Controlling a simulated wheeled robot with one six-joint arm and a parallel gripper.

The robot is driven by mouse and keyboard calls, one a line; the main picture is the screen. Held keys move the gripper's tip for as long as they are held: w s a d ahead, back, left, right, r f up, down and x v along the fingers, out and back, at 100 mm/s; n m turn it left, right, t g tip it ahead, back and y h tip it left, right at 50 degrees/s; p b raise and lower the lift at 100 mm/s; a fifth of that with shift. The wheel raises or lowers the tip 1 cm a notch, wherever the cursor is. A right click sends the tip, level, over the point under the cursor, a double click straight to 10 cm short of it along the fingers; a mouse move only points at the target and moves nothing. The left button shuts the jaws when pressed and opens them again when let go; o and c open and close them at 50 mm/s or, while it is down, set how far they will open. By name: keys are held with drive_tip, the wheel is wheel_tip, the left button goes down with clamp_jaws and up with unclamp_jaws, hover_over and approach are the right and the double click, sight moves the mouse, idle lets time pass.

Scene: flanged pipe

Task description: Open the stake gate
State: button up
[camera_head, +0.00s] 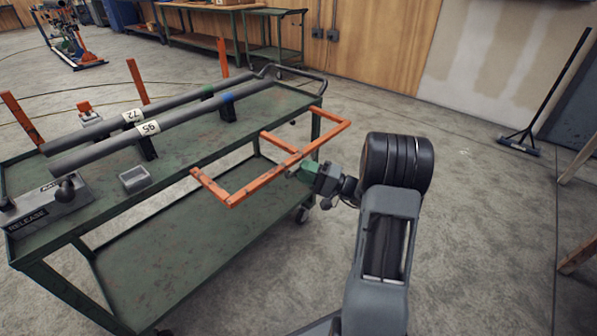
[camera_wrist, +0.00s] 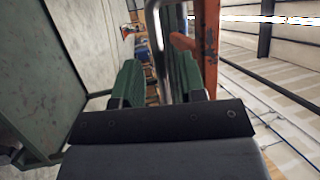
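The orange stake gate (camera_head: 262,183) is a frame of a long rail and several short bars. It juts out from the near long side of the green cart (camera_head: 190,160), lying roughly level or tilted outward. My gripper (camera_head: 304,171), with green fingers, is at the outer rail, close to the middle bar. In the wrist view my gripper (camera_wrist: 158,80) has its two green fingers apart, with a gap between them. An orange bar (camera_wrist: 208,45) of the gate stands just beyond the right finger. Whether the fingers touch the rail is unclear.
Two grey pipes (camera_head: 180,115) marked 72 and 95 lie along the cart top. A box marked RELEASE (camera_head: 45,208) with a lever sits at the near left corner. Bare concrete floor (camera_head: 450,180) is free to the right. A broom (camera_head: 545,95) leans behind.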

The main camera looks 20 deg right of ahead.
drive_tip(key=shift+x, duration=1.2)
drive_tip(key=shift+c, duration=0.5)
clamp_jaws()
